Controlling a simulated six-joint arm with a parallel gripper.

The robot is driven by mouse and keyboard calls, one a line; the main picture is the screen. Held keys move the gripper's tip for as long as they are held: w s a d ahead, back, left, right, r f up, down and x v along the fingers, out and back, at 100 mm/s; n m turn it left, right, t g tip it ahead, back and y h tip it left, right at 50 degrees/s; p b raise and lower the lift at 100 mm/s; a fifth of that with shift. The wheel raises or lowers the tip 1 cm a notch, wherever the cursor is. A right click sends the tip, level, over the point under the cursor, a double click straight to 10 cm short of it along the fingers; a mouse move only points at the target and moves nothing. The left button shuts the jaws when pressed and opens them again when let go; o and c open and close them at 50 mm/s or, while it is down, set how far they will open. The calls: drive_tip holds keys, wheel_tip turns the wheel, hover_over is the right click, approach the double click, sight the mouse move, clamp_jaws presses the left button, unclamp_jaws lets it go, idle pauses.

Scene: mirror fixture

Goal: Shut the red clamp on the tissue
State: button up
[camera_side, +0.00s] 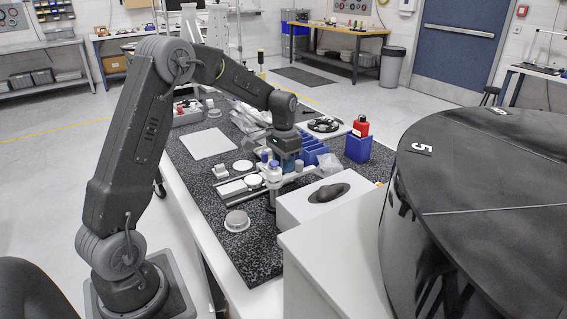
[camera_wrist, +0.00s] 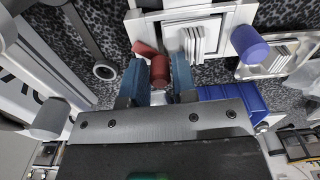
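The red clamp (camera_wrist: 160,70) shows in the wrist view as dull red parts around the fingertips, beside a pale frame. My gripper (camera_wrist: 159,78) has its two blue fingers on either side of one red part, very close to it. I cannot tell whether both fingers touch it. In the side view my gripper (camera_side: 285,160) is low over the fixture (camera_side: 250,183), and the clamp is hidden there. White and grey layered strips (camera_wrist: 193,42) sit in the frame just beyond the fingers. I cannot tell whether the tissue is among them.
A blue-purple knob (camera_wrist: 249,44) stands right of the frame. In the side view a white box (camera_side: 310,208) with a dark oval opening stands right of the fixture. Blue bins (camera_side: 313,150) and a red bottle (camera_side: 361,126) are behind. A white sheet (camera_side: 208,144) lies on the speckled mat (camera_side: 255,255).

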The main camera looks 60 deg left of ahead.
drive_tip(key=o, duration=0.3)
drive_tip(key=shift+r, duration=4.05)
